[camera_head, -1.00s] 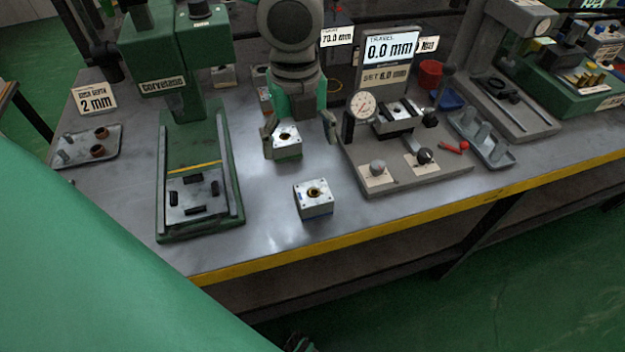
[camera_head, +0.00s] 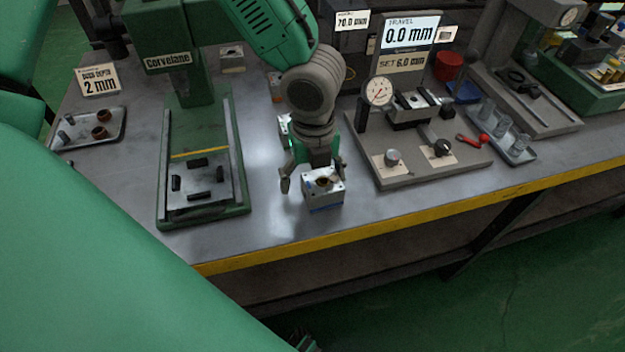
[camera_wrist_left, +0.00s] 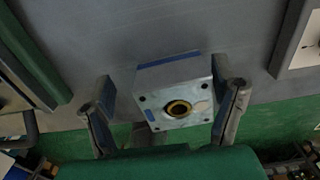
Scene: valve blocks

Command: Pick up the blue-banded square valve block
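The blue-banded square valve block (camera_head: 325,194) stands upright on the bench near its front edge, with a round bore in its pale top and a blue band low on its side. It also shows in the wrist view (camera_wrist_left: 176,92), with blue strips on its sides. My left gripper (camera_head: 313,180) is open above it, one finger on each side. In the wrist view the left finger stands apart from the block; the right finger is close, and I cannot tell if it touches. A green-banded block (camera_head: 284,124) is behind, mostly hidden by my arm. My right gripper is not seen.
A green press (camera_head: 240,190) stands to the left. A grey gauge fixture (camera_head: 440,170) with a dial stands close on the right. A tray with small parts (camera_head: 80,142) lies far left. The yellow bench edge (camera_head: 370,228) runs just in front of the block.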

